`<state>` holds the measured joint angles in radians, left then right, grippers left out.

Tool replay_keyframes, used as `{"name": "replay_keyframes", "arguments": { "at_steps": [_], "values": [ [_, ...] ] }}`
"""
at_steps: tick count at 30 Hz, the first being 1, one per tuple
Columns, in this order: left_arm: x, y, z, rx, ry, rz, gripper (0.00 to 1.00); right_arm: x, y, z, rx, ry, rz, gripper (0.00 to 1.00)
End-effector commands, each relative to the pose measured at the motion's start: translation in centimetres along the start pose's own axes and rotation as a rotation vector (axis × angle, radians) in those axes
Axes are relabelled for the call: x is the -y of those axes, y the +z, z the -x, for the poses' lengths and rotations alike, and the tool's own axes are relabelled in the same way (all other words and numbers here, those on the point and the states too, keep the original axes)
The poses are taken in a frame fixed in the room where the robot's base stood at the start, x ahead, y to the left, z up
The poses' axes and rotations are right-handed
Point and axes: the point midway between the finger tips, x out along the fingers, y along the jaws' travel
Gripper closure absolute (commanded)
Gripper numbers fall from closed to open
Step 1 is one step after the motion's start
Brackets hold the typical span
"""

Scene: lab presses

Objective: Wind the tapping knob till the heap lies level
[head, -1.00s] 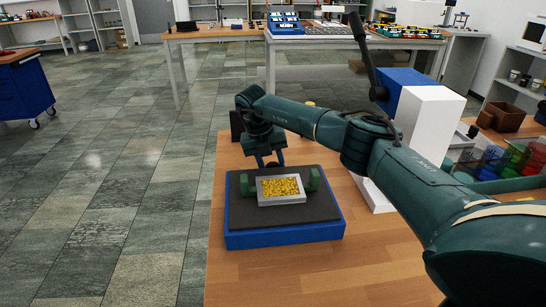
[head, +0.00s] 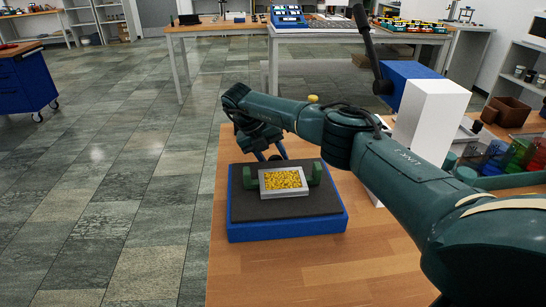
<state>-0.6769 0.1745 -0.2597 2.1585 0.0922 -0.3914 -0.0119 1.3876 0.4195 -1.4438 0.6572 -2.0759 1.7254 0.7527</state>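A shallow grey tray (head: 285,193) holds a heap of yellow grains (head: 283,179). It sits between two green blocks (head: 316,172) on a dark-topped blue base (head: 290,229) on the wooden table. From this angle I cannot tell how level the grains lie. My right gripper (head: 274,158) points down at the back edge of the base, behind the tray, with its two fingers apart. A small dark rounded shape shows between and below the fingers; it may be the tapping knob, but it is mostly hidden. My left gripper is out of view.
A white and blue press (head: 428,118) with a dark lever (head: 366,42) stands right of the base, partly behind my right arm. Brown bins (head: 508,110) and coloured containers stand further right. The table front (head: 300,276) is clear.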

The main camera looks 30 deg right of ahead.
Motion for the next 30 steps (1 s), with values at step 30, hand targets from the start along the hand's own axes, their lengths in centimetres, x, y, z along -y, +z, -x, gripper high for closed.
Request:
{"name": "replay_keyframes", "arguments": {
  "at_steps": [30],
  "values": [
    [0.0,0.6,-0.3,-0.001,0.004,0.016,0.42,0.0,0.0,12.4,-0.001,0.000,0.000,0.54]
  ]
}}
